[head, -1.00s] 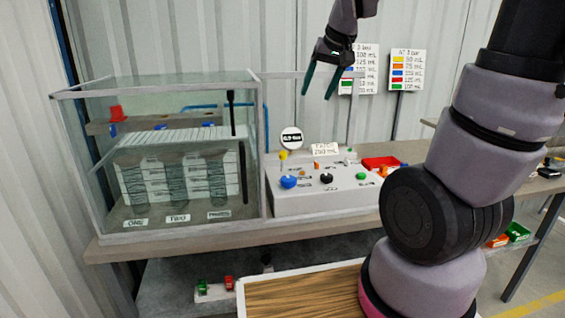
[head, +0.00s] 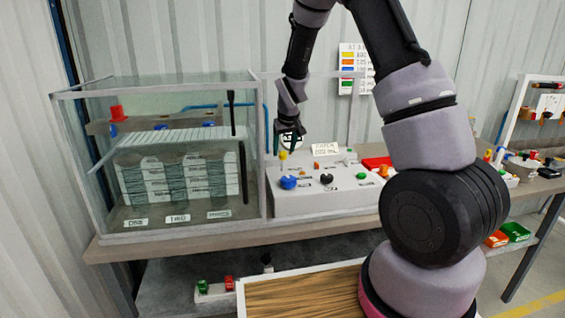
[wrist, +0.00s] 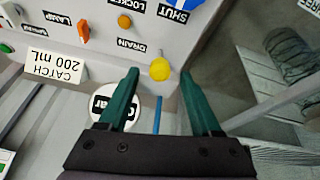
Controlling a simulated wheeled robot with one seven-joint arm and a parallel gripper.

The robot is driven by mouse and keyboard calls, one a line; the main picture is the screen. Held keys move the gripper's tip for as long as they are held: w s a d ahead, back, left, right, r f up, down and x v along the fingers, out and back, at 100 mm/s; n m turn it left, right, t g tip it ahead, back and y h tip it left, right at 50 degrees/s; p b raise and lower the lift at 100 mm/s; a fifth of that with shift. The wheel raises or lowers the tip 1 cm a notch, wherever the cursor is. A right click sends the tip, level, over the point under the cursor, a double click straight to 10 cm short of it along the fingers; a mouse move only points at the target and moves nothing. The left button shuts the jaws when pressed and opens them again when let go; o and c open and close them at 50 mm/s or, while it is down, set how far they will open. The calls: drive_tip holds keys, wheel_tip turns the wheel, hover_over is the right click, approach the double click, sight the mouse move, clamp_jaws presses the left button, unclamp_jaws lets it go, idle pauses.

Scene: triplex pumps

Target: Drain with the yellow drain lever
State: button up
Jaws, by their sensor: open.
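The yellow drain lever (head: 283,155) stands at the back left corner of the grey control panel (head: 300,205). In the wrist view its round yellow knob (wrist: 160,69) shows just beyond and between my fingertips, beside the printed word DRAIN. My gripper (head: 289,148) is open, with dark green fingers pointing down over that corner. In the wrist view the gripper (wrist: 160,80) has a finger on each side of the knob's line, with nothing held. Whether a finger touches the lever cannot be told.
The glass tank (head: 180,150) stands close at the left of the panel. Other controls sit nearby, including a blue knob (head: 288,182), a black knob (head: 326,179) and an orange switch (wrist: 83,31). A round sign and a CATCH 200 mL card (wrist: 55,66) stand behind the panel.

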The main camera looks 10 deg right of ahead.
sight(283, 161)
drive_tip(key=x, duration=0.7)
clamp_jaws()
idle(1.3)
